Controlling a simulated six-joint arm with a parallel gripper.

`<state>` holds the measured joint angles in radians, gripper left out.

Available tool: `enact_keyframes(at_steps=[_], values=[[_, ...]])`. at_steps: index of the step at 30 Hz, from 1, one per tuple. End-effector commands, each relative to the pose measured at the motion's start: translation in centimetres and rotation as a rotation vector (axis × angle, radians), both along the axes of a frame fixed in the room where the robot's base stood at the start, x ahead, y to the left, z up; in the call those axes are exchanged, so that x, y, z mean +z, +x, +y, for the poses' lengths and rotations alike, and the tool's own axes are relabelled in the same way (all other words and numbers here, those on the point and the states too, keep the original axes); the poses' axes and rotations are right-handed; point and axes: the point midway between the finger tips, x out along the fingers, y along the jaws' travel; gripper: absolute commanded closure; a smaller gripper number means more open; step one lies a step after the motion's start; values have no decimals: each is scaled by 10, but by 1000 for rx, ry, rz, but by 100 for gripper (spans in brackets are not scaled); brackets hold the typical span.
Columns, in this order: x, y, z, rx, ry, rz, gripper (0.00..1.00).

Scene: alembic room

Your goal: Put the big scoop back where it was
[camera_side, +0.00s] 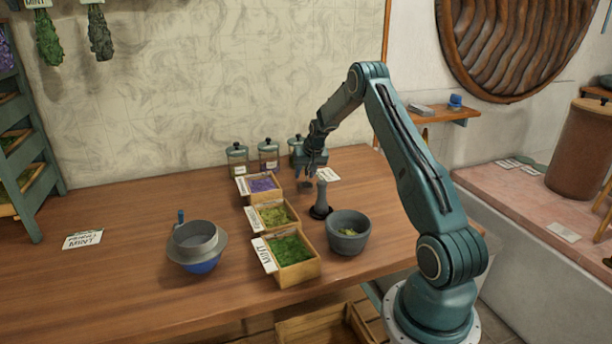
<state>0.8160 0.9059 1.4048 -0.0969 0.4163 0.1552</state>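My gripper (312,170) points down at the back of the table, in front of the lidded jars and just right of the box of purple herb. A small dark grey piece (305,184) shows right under the fingers. It could be the bowl of a scoop, but it is too small to be sure. I cannot tell whether the fingers are shut on it or whether it touches the table. No other scoop can be made out clearly.
Three herb boxes stand in a row: purple (263,184), yellow-green (270,214) and green (292,257). A pestle (321,196) stands upright near the grey mortar (348,233). A grey sieve-like vessel (196,243) sits over a blue bowl (203,267). The table's left side is mostly clear.

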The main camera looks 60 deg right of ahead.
Motion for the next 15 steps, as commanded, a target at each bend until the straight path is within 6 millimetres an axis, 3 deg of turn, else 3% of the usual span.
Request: enact_keyframes(at_steps=[8, 15], values=[[7, -1, 1, 0, -2, -1, 64], [27, -8, 5, 0, -2, -2, 64]])
